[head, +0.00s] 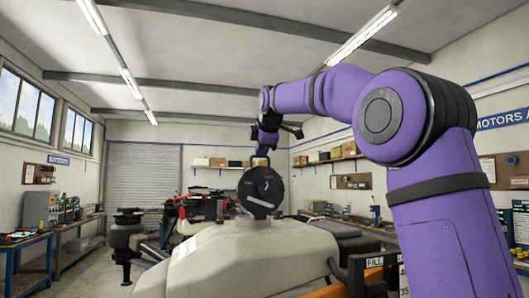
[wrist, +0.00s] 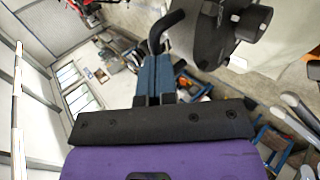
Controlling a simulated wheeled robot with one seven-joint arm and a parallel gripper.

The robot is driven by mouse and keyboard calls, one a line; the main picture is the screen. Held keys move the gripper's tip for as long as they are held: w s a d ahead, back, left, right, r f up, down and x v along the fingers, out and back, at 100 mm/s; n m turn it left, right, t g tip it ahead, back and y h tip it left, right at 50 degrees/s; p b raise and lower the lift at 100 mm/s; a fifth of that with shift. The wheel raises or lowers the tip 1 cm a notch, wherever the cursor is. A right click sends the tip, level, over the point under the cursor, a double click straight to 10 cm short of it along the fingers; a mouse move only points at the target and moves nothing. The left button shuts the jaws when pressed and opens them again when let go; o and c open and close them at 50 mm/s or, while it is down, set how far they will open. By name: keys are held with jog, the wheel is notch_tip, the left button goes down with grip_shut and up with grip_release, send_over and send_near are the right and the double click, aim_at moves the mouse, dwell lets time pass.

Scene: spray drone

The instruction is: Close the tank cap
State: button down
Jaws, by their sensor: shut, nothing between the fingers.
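The black round tank cap (head: 262,188) stands tilted up, near upright, above the top of the beige tank (head: 250,258) in the head view. It fills the upper right part of the wrist view as a dark disc with a knob (wrist: 212,35). My gripper (head: 261,160) is just above the cap's top edge in the head view. In the wrist view its blue fingers (wrist: 154,60) are together and empty, beside the cap. A black bent bar lies close to the fingertips; I cannot tell whether they touch. The tank opening is mostly hidden behind the cap.
A dark rotor motor (head: 127,232) of the drone stands left of the tank. Workbenches line the left wall (head: 75,245) and right side. A shelf with boxes (head: 330,155) hangs behind. Space above the tank is open around my arm.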

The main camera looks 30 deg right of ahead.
jog(key=w+d+f, duration=0.1)
jog(key=w+f, duration=0.2)
jog(key=w, duration=0.3)
jog(key=w+d+f+g, duration=0.1)
jog(key=w+f, duration=0.2)
jog(key=w, duration=0.4)
jog(key=w+d+f, duration=0.2)
jog(key=w+f, duration=0.2)
jog(key=w, duration=0.3)
jog(key=shift+f+g, duration=0.1)
jog(key=shift+g, duration=0.2)
jog(key=shift+s, duration=0.1)
jog(key=s+f+v, duration=0.2)
jog(key=v, duration=1.5)
jog(key=x, duration=1.3)
jog(key=shift+w+a, duration=0.2)
jog(key=shift+w, duration=0.35)
